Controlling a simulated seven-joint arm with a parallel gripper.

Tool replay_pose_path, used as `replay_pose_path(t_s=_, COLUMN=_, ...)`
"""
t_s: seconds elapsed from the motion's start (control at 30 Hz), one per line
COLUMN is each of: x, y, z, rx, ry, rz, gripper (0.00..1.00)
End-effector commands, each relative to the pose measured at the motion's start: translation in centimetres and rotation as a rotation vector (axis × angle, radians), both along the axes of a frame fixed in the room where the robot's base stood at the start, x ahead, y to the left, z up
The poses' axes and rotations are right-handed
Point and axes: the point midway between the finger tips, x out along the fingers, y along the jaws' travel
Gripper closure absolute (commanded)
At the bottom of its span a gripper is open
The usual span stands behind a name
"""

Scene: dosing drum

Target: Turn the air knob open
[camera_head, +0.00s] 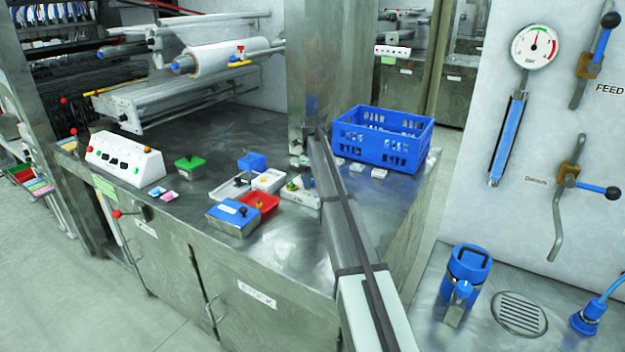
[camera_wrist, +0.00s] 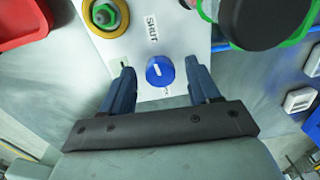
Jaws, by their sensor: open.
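The blue air knob (camera_wrist: 160,71) with a short white mark sits on a white panel (camera_wrist: 139,48) in the wrist view. The mark runs roughly up and down in the picture. The word SHUT is printed above it; lettering below it is partly hidden. My gripper (camera_wrist: 161,76) is open, with one dark finger on each side of the knob. Gaps show between the fingers and the knob. In the head view the small white control box (camera_head: 302,198) is partly behind my arm, and the blue knob cannot be made out there.
A green button in a yellow ring (camera_wrist: 106,15) is above left of the knob. A large dark round part (camera_wrist: 262,22) is at upper right. A blue crate (camera_head: 385,140), a red tray (camera_head: 262,207) and a blue-lidded box (camera_head: 234,216) stand nearby on the steel bench.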

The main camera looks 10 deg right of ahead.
Motion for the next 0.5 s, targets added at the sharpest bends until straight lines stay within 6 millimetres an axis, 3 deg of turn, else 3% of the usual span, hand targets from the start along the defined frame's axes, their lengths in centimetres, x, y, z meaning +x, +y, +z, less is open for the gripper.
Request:
replay_pose_path(t_s=0.1, x=0.00, y=0.00, z=0.02, rx=0.000, ry=0.000, rz=0.000, gripper=0.41)
replay_pose_path(t_s=0.5, x=-0.01, y=0.01, z=0.03, rx=0.000, ry=0.000, rz=0.000, gripper=0.79)
